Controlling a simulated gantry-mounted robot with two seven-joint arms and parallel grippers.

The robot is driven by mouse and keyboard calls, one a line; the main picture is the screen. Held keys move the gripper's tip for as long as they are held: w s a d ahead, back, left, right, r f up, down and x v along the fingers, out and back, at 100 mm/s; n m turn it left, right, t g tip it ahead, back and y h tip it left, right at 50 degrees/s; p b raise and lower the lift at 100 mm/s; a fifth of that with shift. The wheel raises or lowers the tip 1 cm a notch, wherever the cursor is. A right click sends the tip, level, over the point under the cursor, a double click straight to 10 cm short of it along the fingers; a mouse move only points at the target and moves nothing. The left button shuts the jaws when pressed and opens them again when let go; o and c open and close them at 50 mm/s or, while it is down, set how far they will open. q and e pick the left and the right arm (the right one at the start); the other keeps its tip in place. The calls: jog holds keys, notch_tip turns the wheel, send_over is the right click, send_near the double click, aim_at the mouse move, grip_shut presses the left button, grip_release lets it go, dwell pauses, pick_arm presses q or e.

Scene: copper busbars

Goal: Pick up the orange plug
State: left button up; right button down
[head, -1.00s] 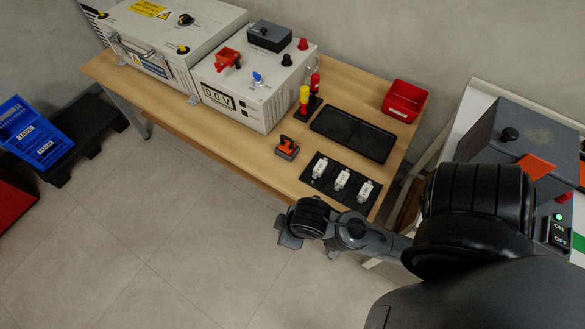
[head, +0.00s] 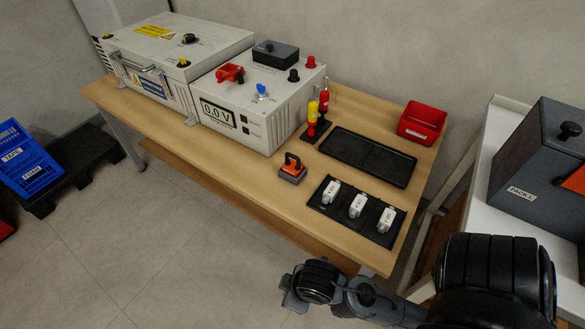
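The orange plug (head: 292,168), an orange handle on a dark grey block, stands on the wooden table (head: 235,178) near its front edge. It sits left of the mat with three white pieces. My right arm comes in from the lower right. Its gripper (head: 290,292) is at the bottom, in front of the table and apart from the plug. The gripper is partly hidden by the wrist, so its opening is unclear. My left gripper is not in view.
A white 0.0 V unit (head: 262,112) stands behind the plug. A black tray (head: 368,157), a red bin (head: 422,122) and a black mat (head: 340,212) with white pieces are to the right. Red and yellow tools (head: 317,115) stand behind. Bare wood surrounds the plug.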

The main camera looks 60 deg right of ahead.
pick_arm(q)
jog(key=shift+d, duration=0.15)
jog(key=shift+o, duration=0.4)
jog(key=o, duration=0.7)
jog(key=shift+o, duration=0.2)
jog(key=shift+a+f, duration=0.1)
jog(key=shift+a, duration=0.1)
